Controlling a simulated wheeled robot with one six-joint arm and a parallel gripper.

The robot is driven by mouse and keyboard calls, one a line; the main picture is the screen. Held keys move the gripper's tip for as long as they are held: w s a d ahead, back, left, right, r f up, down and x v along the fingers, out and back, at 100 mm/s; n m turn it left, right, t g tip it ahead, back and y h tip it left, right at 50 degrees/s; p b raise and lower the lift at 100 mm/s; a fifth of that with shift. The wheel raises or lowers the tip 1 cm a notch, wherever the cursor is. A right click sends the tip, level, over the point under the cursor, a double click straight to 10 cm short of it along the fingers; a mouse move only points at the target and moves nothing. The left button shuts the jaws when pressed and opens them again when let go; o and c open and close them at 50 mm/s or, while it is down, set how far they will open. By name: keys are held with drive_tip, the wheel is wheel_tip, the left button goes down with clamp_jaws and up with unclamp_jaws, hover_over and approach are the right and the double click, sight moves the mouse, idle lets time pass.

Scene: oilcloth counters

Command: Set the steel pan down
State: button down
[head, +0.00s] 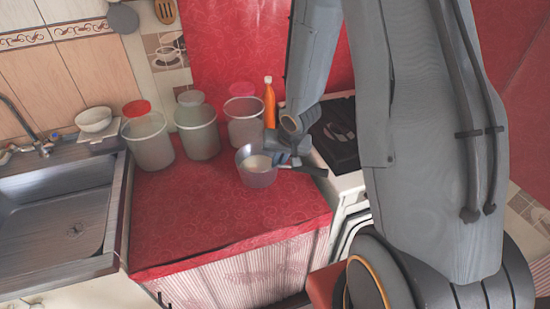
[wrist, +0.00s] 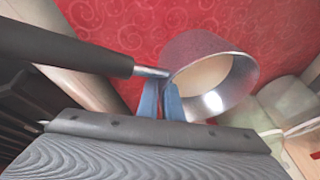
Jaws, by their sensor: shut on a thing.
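The steel pan (head: 257,172) is a small pot with a dark handle (head: 308,170) and pale contents or a pale inner bottom. In the head view it is at the red counter (head: 190,215), right of its middle. I cannot tell whether it touches the surface. In the wrist view the pan (wrist: 222,98) appears tilted against the red cloth, with its black handle (wrist: 70,48) running to the left. My gripper (wrist: 160,98) has blue fingertips shut on the handle close to the pan wall. In the head view my gripper (head: 285,147) is partly hidden by its own body.
Several translucent bins (head: 148,142) and an orange bottle (head: 269,103) stand behind the pan. A stove (head: 338,135) is on the right and a metal sink (head: 60,220) on the left. The red counter is clear to the left and in front of the pan.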

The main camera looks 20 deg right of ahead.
drive_tip(key=shift+f+b, duration=0.4)
drive_tip(key=shift+f, duration=1.7)
drive_tip(key=shift+f, duration=0.1)
drive_tip(key=c, duration=1.9)
unclamp_jaws()
drive_tip(key=shift+f, duration=0.1)
drive_tip(key=shift+c, duration=0.2)
drive_tip(key=p+v, duration=0.3)
drive_tip(key=v, duration=0.9)
drive_tip(key=shift+r, duration=0.4)
drive_tip(key=s+a+r+n+g, duration=0.2)
drive_tip(key=s+a+r+n, duration=0.25)
drive_tip(key=s+r, duration=0.65)
wheel_tip(320, 180, down, 7)
drive_tip(key=g+b, duration=0.1)
drive_tip(key=b, duration=0.4)
drive_tip(key=shift+s+h, duration=0.15)
drive_tip(key=shift+h, duration=0.25)
